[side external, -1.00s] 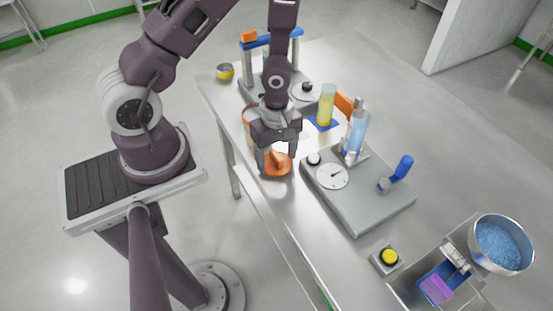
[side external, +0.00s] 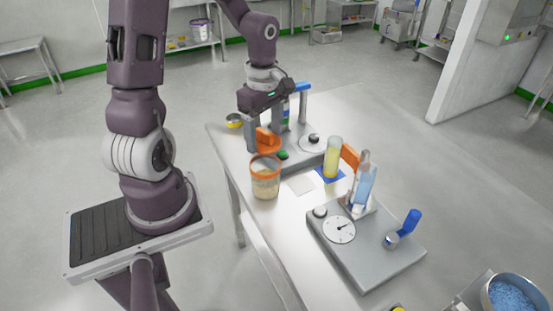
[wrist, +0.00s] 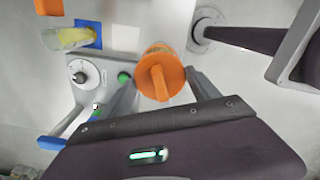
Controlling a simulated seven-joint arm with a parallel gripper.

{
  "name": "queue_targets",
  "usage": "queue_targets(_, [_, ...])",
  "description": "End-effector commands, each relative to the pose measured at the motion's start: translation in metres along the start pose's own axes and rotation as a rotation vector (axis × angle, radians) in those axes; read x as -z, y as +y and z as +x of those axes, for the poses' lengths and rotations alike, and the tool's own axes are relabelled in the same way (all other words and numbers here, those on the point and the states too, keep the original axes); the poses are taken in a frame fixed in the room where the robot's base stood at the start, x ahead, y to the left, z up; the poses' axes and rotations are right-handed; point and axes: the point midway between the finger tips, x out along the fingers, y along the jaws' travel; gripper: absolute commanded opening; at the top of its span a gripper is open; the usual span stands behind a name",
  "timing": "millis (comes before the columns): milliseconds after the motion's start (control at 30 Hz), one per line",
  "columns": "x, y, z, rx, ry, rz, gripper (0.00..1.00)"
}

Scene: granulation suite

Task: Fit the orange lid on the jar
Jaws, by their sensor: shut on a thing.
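The orange lid (side external: 269,144), a round disc with a raised grip bar, is held at my gripper (side external: 277,136). In the wrist view the lid (wrist: 172,77) shows between the two fingers of my gripper (wrist: 163,92). The clear jar (side external: 265,183) with an orange rim and beige contents stands upright on the table. In the side view the lid appears just above and behind the jar's rim, apart from it; the exact gap is unclear. In the wrist view the lid hides most of the jar.
A grey unit with a dial (side external: 340,229) and blue-handled lever stands at the front right. A yellow-filled cylinder (side external: 333,157) stands on a blue mat, near a blue bottle (side external: 363,184). A grey stand with a white knob plate (side external: 312,143) is behind the jar. A pale square (side external: 300,185) lies right of the jar.

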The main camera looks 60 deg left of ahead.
Motion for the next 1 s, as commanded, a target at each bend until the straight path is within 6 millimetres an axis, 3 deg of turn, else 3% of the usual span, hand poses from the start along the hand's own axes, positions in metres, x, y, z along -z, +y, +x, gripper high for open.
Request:
queue_targets(500, [0.002,0.0,0.043,0.003,0.0,-0.007,0.32])
queue_targets(1000, [0.002,0.0,0.046,0.001,-0.001,-0.008,0.32])
